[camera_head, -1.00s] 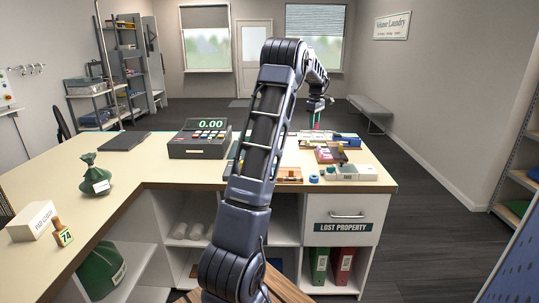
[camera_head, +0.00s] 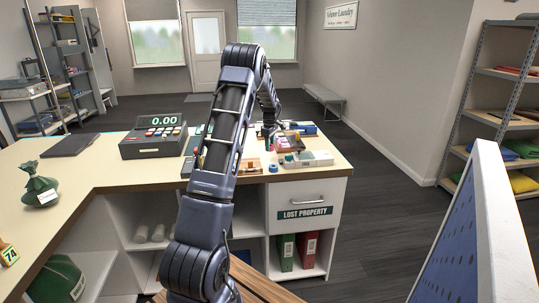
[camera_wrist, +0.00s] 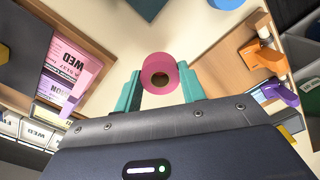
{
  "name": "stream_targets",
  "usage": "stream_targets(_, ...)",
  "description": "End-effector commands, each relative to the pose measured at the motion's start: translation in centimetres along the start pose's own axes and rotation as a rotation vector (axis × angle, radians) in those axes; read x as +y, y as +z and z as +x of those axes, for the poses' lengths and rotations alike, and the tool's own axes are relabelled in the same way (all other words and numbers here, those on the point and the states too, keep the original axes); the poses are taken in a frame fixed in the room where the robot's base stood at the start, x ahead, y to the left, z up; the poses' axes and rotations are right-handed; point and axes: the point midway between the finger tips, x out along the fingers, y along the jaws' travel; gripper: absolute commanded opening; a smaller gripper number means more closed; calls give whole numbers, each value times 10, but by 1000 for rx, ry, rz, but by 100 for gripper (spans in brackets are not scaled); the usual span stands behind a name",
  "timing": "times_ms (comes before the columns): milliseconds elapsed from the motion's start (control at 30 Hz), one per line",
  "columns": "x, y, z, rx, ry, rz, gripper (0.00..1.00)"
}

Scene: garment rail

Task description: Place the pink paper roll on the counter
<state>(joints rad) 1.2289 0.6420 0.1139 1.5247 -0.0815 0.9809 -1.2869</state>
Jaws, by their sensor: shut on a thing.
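The pink paper roll (camera_wrist: 173,67) is between the two teal fingers of my gripper (camera_wrist: 160,88) in the wrist view, its round end with a dark hole facing the camera. My gripper is shut on it. The cream counter (camera_wrist: 205,45) shows behind the roll. In the head view my gripper (camera_head: 267,138) is low over the far right part of the counter (camera_head: 105,174), among small items. The roll is too small and covered there to make out. I cannot tell whether it touches the counter.
A cash register (camera_head: 153,138) stands left of my arm. A pink item (camera_head: 289,142) and a pale tray (camera_head: 307,159) lie right of my gripper. A green sack (camera_head: 38,187) sits far left. A blue panel (camera_head: 478,235) stands at right. The counter's left part has clear room.

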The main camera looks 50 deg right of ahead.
Motion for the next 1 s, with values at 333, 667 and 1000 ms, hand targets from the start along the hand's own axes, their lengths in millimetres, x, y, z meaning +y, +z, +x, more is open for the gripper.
stream_targets(333, 0, 0, 26, -1, -1, -1, 18)
stream_targets(667, 0, 0, 53, 0, 2, -1, 18)
stream_targets(1000, 0, 0, 55, 0, 1, -1, 50)
